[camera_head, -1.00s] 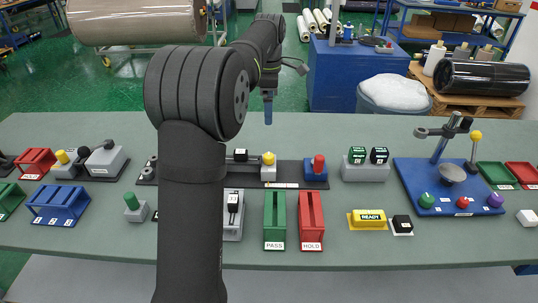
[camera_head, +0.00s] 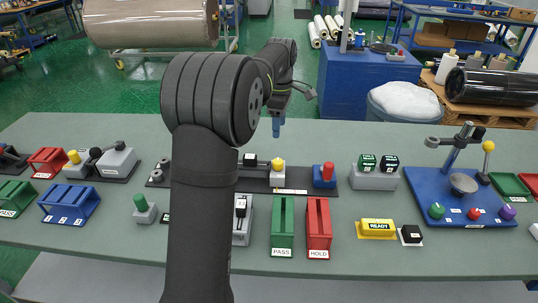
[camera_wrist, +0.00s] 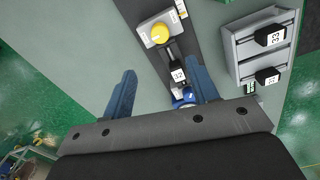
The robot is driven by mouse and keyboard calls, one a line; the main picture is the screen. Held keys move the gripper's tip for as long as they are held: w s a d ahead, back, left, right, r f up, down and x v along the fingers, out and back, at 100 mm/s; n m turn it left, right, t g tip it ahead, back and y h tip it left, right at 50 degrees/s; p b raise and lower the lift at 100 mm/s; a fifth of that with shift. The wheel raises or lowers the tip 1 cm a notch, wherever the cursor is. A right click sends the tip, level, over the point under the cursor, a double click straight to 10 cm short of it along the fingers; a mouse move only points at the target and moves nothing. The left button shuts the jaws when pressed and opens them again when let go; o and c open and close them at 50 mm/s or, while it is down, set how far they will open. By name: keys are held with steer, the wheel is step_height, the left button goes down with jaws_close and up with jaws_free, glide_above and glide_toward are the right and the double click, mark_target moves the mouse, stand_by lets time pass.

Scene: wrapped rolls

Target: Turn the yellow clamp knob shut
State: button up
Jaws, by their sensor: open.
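The yellow clamp knob (camera_head: 278,164) sits on a pale grey block on the dark rail in the middle of the table. In the wrist view a yellow knob (camera_wrist: 160,32) with a pale line across its top sits on a grey block beyond the fingertips. My gripper (camera_head: 276,130) hangs above the far side of the table, above and behind the knob in the head view.
A black block marked 12 (camera_wrist: 178,74) stands on the rail near the fingers in the wrist view. A blue block with a red knob (camera_head: 326,174) is right of the clamp. Green (camera_head: 283,222) and red (camera_head: 318,224) trays lie in front. A grey holder (camera_head: 374,180) stands further right.

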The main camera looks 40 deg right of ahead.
mark_target(278, 161)
step_height(278, 161, down, 14)
steer(key=shift+f, duration=0.2)
steer(key=c, duration=1)
